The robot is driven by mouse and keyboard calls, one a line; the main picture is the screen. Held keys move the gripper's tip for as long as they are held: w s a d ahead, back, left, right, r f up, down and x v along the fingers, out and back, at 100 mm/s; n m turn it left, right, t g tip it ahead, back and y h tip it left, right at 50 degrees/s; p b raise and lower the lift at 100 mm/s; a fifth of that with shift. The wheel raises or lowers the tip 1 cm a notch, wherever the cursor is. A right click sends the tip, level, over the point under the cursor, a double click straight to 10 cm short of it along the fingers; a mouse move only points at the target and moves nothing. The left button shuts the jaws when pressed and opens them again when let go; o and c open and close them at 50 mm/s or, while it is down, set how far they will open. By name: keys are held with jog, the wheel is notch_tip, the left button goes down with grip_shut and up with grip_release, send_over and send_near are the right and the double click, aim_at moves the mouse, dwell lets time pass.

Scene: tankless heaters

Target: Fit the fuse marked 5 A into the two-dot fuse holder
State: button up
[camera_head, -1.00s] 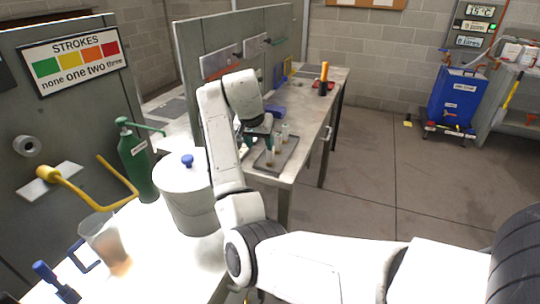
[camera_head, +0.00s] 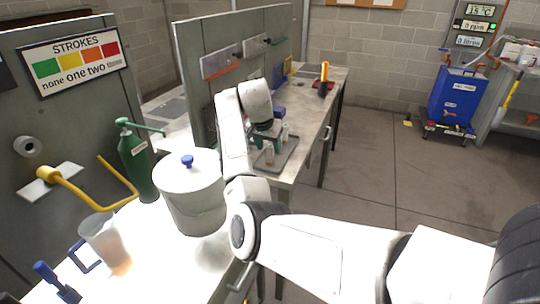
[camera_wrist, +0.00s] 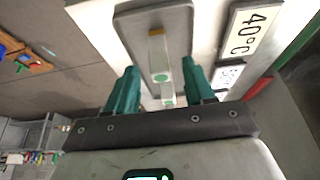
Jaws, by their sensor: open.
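My gripper (camera_head: 264,136) is over the grey tray (camera_head: 287,161) on the far bench. In the wrist view my gripper (camera_wrist: 159,68) has its two green fingers apart, with nothing clasped. Pale upright pieces, perhaps fuses, stand on the tray: one in front (camera_head: 269,154) and one farther right (camera_head: 285,133). In the wrist view a pale piece with a tan end and a green dot (camera_wrist: 158,58) shows between the fingers, with another pale piece (camera_wrist: 166,92) nearer the palm. The tray (camera_wrist: 183,25) lies beneath. No 5 A marking is readable. I cannot make out the two-dot holder.
A grey upright panel (camera_head: 190,45) stands behind the bench (camera_head: 318,118). A white lidded pot (camera_head: 190,195), a green bottle (camera_head: 137,165) and a clear jug (camera_head: 103,238) stand on the near table. A 40°C label (camera_wrist: 254,30) lies beside the tray.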

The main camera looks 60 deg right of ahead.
jog(key=shift+x, duration=1.1)
grip_shut()
